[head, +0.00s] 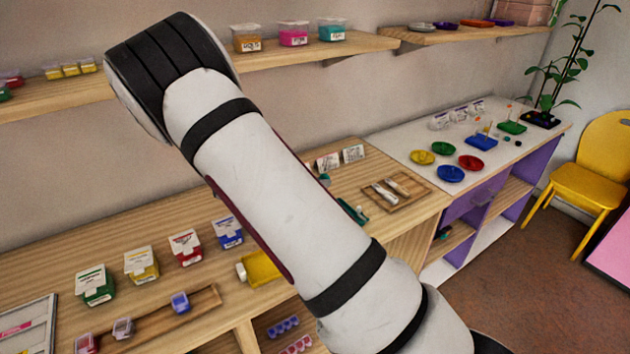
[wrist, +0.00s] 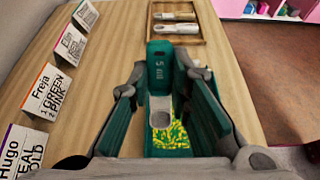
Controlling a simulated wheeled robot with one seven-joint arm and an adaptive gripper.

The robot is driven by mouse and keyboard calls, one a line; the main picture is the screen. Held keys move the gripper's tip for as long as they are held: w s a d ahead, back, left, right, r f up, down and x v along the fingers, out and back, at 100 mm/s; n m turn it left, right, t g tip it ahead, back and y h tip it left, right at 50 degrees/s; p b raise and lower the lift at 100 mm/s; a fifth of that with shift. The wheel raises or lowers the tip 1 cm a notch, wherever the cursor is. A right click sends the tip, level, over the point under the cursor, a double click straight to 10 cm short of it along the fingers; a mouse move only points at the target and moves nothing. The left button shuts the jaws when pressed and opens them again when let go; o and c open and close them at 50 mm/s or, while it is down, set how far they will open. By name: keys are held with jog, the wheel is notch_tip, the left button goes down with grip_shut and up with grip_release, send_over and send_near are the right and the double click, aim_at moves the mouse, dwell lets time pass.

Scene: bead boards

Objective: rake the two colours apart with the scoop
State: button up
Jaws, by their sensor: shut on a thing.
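In the wrist view my gripper (wrist: 160,92) is shut on a teal scoop (wrist: 159,62) with pale marks on its face. A pale grey part (wrist: 160,112) shows below that face, over the beads. Mixed yellow and green beads (wrist: 172,138) lie together in a dark green tray (wrist: 207,105) under the gripper. Whether the scoop touches the beads I cannot tell. In the head view my arm hides the gripper and most of the work spot; only a dark green piece (head: 352,210) shows past the arm.
A wooden tray (head: 424,188) with two pale tools lies right of the work spot. Name cards (wrist: 43,90) stand along the left in the wrist view. Labelled boxes (head: 141,265) line the bench at left. Coloured dishes (head: 451,173) sit on the white counter. Shelves run above.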

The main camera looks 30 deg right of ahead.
jog(key=shift+f+b, duration=0.7)
jog(key=shift+f, duration=1.2)
jog(key=shift+s+r+p, duration=0.15)
jog(key=shift+s+p, duration=0.25)
jog(key=shift+s, duration=0.15)
jog(key=shift+s+p, duration=0.85)
jog(key=shift+s, duration=0.5)
jog(key=shift+w+d, duration=0.15)
jog(key=shift+d, duration=1.3)
jog(key=shift+w+d+b, duration=0.1)
jog(key=shift+w+b, duration=0.05)
jog(key=shift+b, duration=0.2)
jog(key=shift+w+b, duration=1.3)
jog(key=shift+w, duration=0.45)
jog(key=shift+d, duration=1.4)
jog(key=shift+s+d+p, duration=0.1)
jog(key=shift+s+p, duration=1.3)
jog(key=shift+s, duration=0.5)
jog(key=shift+w+b, duration=0.7)
jog(key=shift+w, duration=0.3)
jog(key=shift+s+a+p, duration=0.15)
jog(key=shift+a+p, duration=0.2)
jog(key=shift+a, duration=2.9)
jog(key=shift+d, duration=3.45)
jog(key=shift+r+p, duration=1.05)
jog(key=shift+r, duration=1.4)
